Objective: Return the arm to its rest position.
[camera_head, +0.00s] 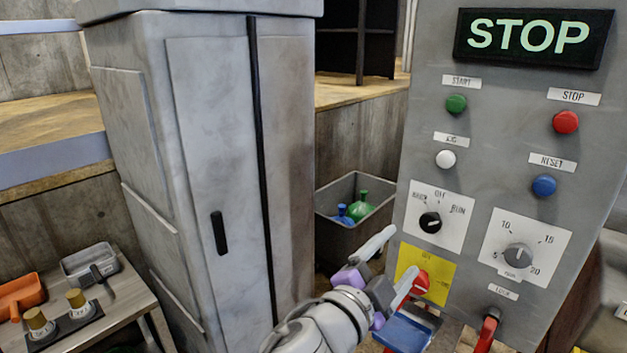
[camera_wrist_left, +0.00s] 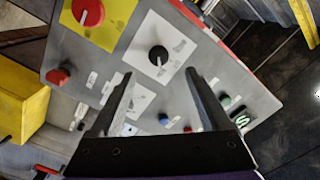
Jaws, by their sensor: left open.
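My left gripper (camera_head: 401,252) is open in front of the lower left of the grey control panel (camera_head: 480,130). Its fingers are apart with nothing between them; the left wrist view also shows them open and empty (camera_wrist_left: 157,85). In the head view the fingertips overlap the yellow plate (camera_head: 408,258) with the red rotary switch (camera_head: 421,283). Contact with the panel cannot be told. In the left wrist view the red switch (camera_wrist_left: 88,12) is clear of both fingers, and the black selector knob (camera_wrist_left: 158,56) shows between them. My right gripper is not in view.
The lit sign (camera_head: 530,37) reads STOP. A red handle (camera_head: 487,330) is at the panel's lower edge. A grey cabinet (camera_head: 205,170) stands left of my arm. A bin (camera_head: 335,232) with bags is behind. A small table (camera_head: 110,310) stands at lower left.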

